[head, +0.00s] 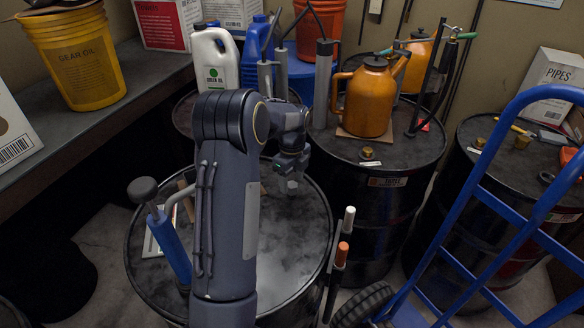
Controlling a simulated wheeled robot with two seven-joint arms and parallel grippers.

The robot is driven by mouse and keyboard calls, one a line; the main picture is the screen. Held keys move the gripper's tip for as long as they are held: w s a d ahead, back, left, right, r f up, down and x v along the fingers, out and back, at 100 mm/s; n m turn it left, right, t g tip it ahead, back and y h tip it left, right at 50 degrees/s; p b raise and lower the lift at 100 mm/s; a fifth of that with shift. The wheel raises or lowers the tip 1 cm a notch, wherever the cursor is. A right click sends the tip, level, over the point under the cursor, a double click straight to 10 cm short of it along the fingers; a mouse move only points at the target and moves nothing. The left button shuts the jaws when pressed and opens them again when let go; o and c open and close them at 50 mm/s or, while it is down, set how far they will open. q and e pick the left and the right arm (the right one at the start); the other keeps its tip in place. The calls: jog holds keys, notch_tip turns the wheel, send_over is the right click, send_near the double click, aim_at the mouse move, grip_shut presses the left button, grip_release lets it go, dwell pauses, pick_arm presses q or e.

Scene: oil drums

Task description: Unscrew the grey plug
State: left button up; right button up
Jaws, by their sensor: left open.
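My left arm reaches up and over the near black drum (285,235), and my left gripper (291,182) points down above the far right part of its lid. The gripper is small in the picture, and its fingers look apart. I cannot make out a grey plug; the gripper and arm cover part of the lid, and it may be hidden there. A blue hand pump (170,245) with a dark knob stands at the left of this lid. My right gripper is not in view.
A second drum (415,150) behind bears an orange oil can (368,98) and a brass plug (367,153). A blue hand truck (480,190) stands at the right. Two capped rods (340,255) rise beside the near drum. A yellow bucket (75,55) is on the left bench.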

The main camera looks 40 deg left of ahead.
aim_at(292, 185)
pick_arm(q)
jog(key=shift+f, duration=1.55)
jog(key=shift+c, duration=0.2)
jog(key=c, duration=1)
jog(key=n, duration=0.5)
jog(key=shift+n, duration=0.7)
jog(key=n, duration=0.4)
jog(key=shift+r, duration=0.1)
jog(key=shift+n, duration=1.1)
